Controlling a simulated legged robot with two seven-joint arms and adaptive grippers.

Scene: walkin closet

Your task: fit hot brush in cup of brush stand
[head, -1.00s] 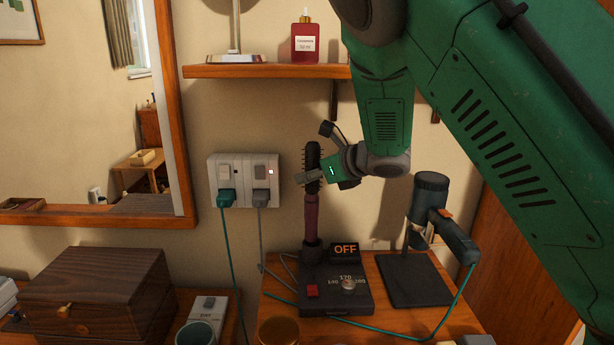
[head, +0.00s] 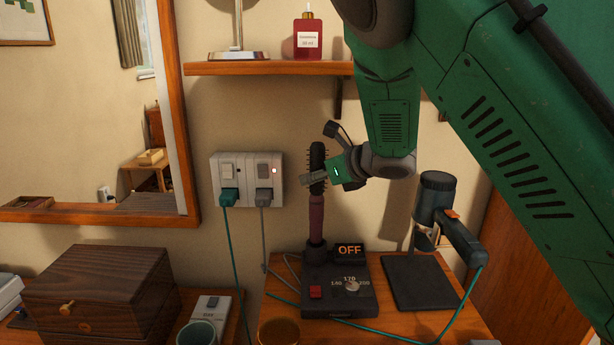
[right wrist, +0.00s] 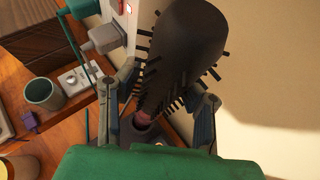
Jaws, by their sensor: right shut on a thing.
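The hot brush (head: 317,212) stands upright, with a black bristled head on top and a dark pink handle below. My right gripper (head: 313,179) is shut on its bristled head from the right. In the right wrist view the brush head (right wrist: 185,50) lies between the two fingers (right wrist: 168,95). The brush stand (head: 338,294) is a dark box with a red switch, a dial and an "OFF" display. Its cup (head: 316,252) is at the back left, at the handle's lower end. Whether the handle is inside or just above the cup I cannot tell. My left gripper is out of view.
A hair dryer (head: 446,222) on a dark stand is close on the right. A wall socket (head: 247,180) with two plugs is behind left, its cords hanging down. A shelf (head: 270,69) with a red bottle (head: 308,38) is above. A wooden box (head: 100,292) stands left.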

